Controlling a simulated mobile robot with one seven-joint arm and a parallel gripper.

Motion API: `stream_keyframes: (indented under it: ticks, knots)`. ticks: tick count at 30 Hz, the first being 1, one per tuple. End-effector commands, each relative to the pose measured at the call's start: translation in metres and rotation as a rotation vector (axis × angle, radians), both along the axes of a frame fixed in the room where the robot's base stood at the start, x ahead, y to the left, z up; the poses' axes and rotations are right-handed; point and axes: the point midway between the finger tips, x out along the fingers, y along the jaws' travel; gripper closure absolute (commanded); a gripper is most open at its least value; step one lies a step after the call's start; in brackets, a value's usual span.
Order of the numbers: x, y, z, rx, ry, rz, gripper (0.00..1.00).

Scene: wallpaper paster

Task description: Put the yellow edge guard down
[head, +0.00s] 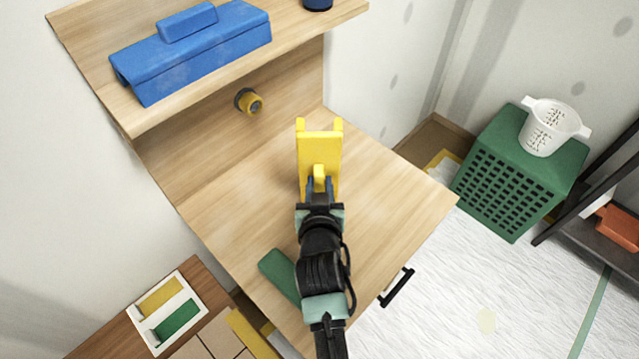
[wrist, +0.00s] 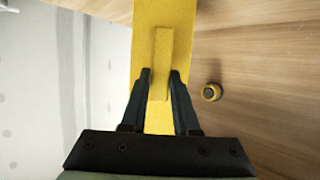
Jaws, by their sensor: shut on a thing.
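The yellow edge guard (head: 319,147) is a flat yellow plate with two prongs at its far end and a raised grip. It also shows in the wrist view (wrist: 180,20). My gripper (head: 319,184) is shut on its raised grip, with a dark finger on each side in the wrist view (wrist: 161,80). The guard is over the wooden desk top (head: 394,190). I cannot tell whether it touches the wood or hangs above it.
A green strip (head: 280,273) lies on the desk, left of my arm. A yellow-and-dark round thing (head: 249,101) is at the back panel. A blue toolbox (head: 190,54) sits on the shelf above. The desk's right side is clear. A green crate (head: 510,195) stands beyond.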

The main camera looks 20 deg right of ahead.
Motion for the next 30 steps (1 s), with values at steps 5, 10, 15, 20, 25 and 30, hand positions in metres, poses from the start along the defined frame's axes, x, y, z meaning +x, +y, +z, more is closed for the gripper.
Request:
stream_keyframes:
  ticks: [5, 10, 15, 20, 25, 30]
  knots:
    - [0.0, 0.0, 0.0, 0.0, -0.001, 0.0, 1.0]
    - [0.0, 0.0, -0.002, 0.0, 0.0, 0.0, 0.57]
    - [0.0, 0.0, -0.002, 0.0, 0.0, 0.0, 0.41]
    - [0.0, 0.0, -0.002, 0.0, 0.0, 0.0, 0.41]
    - [-0.003, 0.001, 0.002, 0.0, 0.0, 0.0, 0.41]
    - [-0.022, 0.011, 0.01, 0.0, 0.001, 0.001, 0.41]
